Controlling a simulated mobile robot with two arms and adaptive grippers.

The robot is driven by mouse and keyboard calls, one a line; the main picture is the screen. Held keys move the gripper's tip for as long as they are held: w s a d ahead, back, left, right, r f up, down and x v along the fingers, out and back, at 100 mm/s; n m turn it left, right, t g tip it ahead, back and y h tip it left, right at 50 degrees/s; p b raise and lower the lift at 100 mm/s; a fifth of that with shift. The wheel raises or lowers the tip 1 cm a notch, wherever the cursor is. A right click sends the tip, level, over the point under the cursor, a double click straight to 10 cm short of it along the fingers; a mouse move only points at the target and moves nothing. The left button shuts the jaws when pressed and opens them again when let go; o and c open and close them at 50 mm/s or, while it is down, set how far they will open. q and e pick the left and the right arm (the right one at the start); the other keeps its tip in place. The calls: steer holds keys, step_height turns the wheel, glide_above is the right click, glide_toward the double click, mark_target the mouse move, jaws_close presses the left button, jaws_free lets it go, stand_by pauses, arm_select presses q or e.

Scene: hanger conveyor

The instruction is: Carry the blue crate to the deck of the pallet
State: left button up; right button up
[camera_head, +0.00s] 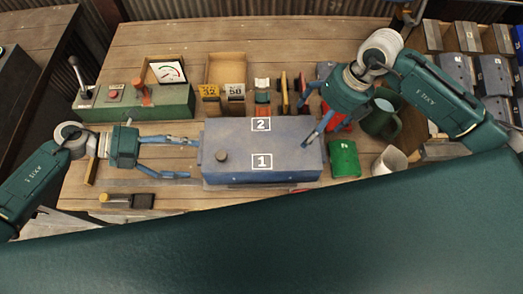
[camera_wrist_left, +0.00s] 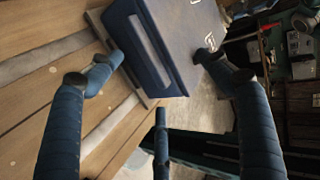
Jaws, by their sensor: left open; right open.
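The blue crate (camera_head: 240,147) is a closed box with white marks 1 and 2 and a dark knob on top. It stands at the middle of the wooden bench. My left gripper (camera_head: 191,158) is open at its left end, fingers pointing at it. In the left wrist view the crate (camera_wrist_left: 185,40) shows its end with a raised bar, between the spread fingers (camera_wrist_left: 158,62); contact is unclear. My right gripper (camera_head: 304,125) is open over the crate's right part, one finger near its top; contact is unclear. I cannot make out the pallet for sure.
A green control box (camera_head: 150,104) with levers and a gauge stands behind left. A wooden tray (camera_head: 227,69) and small blocks stand behind. A green block (camera_head: 344,158), green mug (camera_head: 382,118) and white cup (camera_head: 390,162) stand right. A dark-ended tool (camera_head: 128,201) lies front left.

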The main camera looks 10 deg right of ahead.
mark_target(198, 155)
steer(key=shift+x, duration=1.85)
arm_select(q)
steer(key=x, duration=0.3)
steer(key=shift+d+f, duration=0.15)
steer(key=shift+d, duration=0.2)
steer(key=shift+c, duration=0.6)
arm_select(e)
steer(key=shift+c, duration=0.5)
